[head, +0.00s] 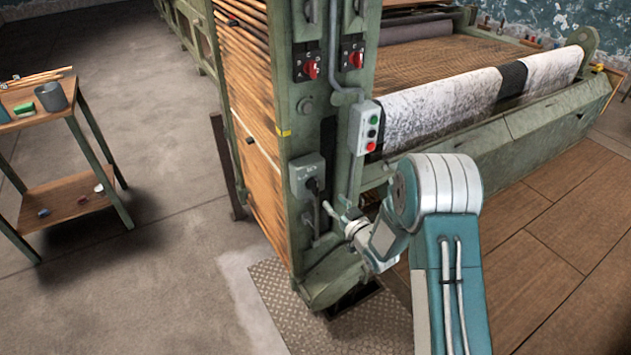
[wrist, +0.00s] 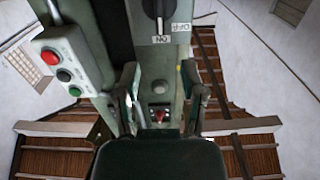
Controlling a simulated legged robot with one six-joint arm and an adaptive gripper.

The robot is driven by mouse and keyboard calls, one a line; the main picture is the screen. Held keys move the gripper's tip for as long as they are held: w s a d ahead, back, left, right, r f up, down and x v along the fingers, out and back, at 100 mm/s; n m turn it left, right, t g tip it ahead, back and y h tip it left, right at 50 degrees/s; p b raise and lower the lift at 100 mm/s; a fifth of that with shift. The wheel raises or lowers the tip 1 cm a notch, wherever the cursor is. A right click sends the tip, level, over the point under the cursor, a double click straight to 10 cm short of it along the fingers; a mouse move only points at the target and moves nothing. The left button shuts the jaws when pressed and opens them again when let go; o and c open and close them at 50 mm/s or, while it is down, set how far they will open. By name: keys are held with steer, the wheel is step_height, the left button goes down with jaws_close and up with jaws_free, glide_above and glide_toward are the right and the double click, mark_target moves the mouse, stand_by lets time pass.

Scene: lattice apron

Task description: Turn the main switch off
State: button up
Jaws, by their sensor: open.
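A grey switch box (head: 303,168) with a black rotary knob (head: 313,185) is on the green machine post in the head view; I take it for the main switch. In the wrist view, the black knob (wrist: 158,8) is at the top edge, partly cut off. Its white mark appears to point to the ON label (wrist: 162,40); the OFF label (wrist: 181,27) is beside it. The labels read upside down. My gripper (head: 334,206) is open and empty, just right of and below the knob in the head view. Its two fingers (wrist: 160,95) stand apart in the wrist view.
A box with green, black and red push buttons (head: 366,128) sits right of the switch box. Two red rotary switches (head: 311,68) (head: 356,58) are higher on the post. A wooden trolley (head: 75,205) stands at left; the floor between is clear.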

mark_target(317, 184)
steer(key=x, duration=1.1)
steer(key=shift+s, duration=0.1)
jaws_close()
steer(key=shift+s, duration=0.1)
steer(key=shift+f, duration=0.15)
